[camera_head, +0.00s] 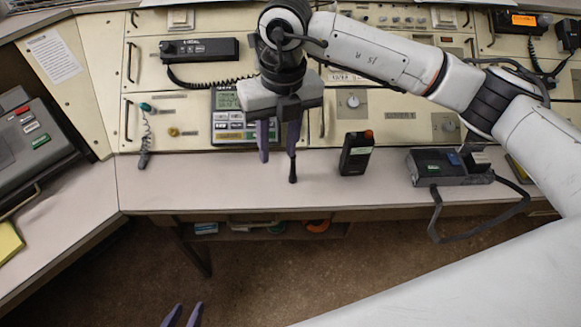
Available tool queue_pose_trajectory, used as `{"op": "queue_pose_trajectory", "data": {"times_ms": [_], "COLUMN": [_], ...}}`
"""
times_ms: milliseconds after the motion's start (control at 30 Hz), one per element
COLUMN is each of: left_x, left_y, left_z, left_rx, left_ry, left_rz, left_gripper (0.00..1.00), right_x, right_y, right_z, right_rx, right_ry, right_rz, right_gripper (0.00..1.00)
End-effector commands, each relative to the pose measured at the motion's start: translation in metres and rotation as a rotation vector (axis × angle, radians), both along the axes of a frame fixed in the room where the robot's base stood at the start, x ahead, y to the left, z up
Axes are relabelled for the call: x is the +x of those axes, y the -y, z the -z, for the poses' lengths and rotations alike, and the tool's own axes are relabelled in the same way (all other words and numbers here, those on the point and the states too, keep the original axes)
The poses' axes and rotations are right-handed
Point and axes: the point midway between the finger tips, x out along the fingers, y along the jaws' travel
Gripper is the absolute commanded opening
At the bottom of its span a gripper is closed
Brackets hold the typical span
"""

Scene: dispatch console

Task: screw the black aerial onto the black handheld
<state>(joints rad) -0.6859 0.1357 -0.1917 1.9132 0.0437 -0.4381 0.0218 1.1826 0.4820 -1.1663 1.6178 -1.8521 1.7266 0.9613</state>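The black handheld (356,155), with an orange-red knob on top and a pale panel, stands upright on the desk. The thin black aerial (292,170) is upright to its left, its thicker end lowest. My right gripper (278,156) points down above the desk with its purple fingers apart. The aerial's upper part is hidden at the right-hand finger; I cannot tell whether they touch. My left gripper (183,315) shows only as two separated fingertips at the bottom edge, away from both objects, with nothing visible between them.
A black device with a strap (450,168) sits on the desk to the right. A coiled-cord radio (200,50) and a keypad unit (228,115) are on the console panel behind. The desk (220,180) is clear left of the aerial. A grey case (35,140) is far left.

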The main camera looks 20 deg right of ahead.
Motion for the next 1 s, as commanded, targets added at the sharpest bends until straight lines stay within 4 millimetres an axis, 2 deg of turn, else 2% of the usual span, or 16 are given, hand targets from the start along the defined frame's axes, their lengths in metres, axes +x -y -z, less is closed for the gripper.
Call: {"op": "queue_pose_trajectory", "data": {"times_ms": [33,133,467,633,833,1000], "left_x": [0.000,0.000,-0.001,-0.001,-0.001,-0.001], "left_y": [0.000,0.000,0.000,0.000,0.000,0.000], "left_z": [0.000,0.000,0.001,-0.001,-0.003,-0.003], "left_rx": [0.000,0.000,0.000,0.000,-0.001,0.000], "left_ry": [-0.001,-0.001,-0.002,-0.002,-0.003,-0.003], "left_rz": [0.000,0.000,0.000,-0.001,-0.001,-0.002], "left_gripper": [0.31,0.31,0.31,0.31,0.31,0.31], "right_x": [0.006,0.010,0.010,0.009,0.009,0.010], "right_y": [0.014,0.029,0.031,0.031,0.031,0.031], "right_z": [-0.004,-0.007,-0.007,0.007,0.037,0.044], "right_rx": [-0.054,-0.110,-0.116,-0.115,-0.114,-0.113], "right_ry": [0.010,0.017,0.016,0.014,0.013,0.017], "right_rz": [0.021,0.046,0.046,0.045,0.045,0.044], "right_gripper": [0.33,0.33,0.33,0.33,0.33,0.33]}}
